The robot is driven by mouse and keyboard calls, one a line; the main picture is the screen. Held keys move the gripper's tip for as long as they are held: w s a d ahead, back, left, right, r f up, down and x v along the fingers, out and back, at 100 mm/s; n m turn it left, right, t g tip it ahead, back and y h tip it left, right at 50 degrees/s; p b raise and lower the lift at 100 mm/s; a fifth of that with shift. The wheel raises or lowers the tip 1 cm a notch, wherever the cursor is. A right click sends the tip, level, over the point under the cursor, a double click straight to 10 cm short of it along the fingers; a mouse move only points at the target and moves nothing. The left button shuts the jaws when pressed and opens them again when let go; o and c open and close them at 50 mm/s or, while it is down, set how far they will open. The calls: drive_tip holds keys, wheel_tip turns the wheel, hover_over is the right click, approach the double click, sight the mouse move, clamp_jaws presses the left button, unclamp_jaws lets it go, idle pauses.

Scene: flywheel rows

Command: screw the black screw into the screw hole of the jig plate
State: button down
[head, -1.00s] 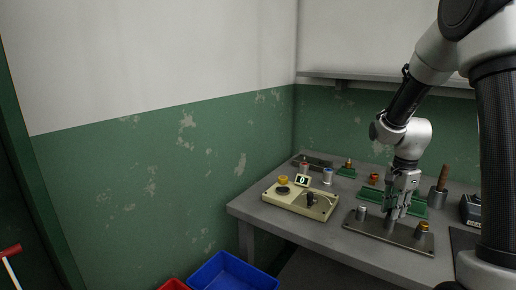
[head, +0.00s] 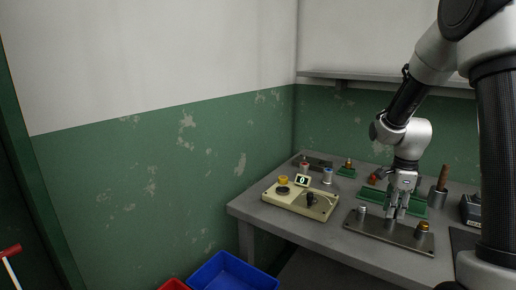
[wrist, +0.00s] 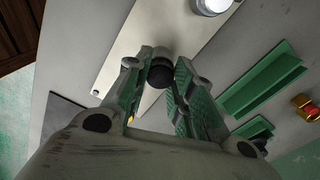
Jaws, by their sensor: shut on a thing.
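The jig plate (head: 372,229) is a long grey metal plate lying on the table, with a silver post (head: 361,212) near its left end and a brass-coloured knob (head: 423,227) near its right end. My gripper (head: 396,212) points down over the middle of the plate. In the wrist view my gripper (wrist: 161,75) is shut on the black screw (wrist: 160,75), with its dark round head between the fingertips. The plate (wrist: 115,77) runs behind it as a pale strip. The screw hole is hidden, and I cannot tell whether the screw's tip is in it.
A green tray (head: 420,210) lies behind my gripper. A cup with a brown handle (head: 442,180) stands to the right. A blue bin (head: 232,273) is below the table's left side.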

drive_tip(key=m, duration=0.5)
drive_tip(key=c, duration=1.5)
unclamp_jaws()
drive_tip(key=shift+c, duration=0.2)
drive_tip(key=shift+r, duration=1.5)
drive_tip(key=o, duration=0.6)
drive_tip(key=shift+c, duration=0.2)
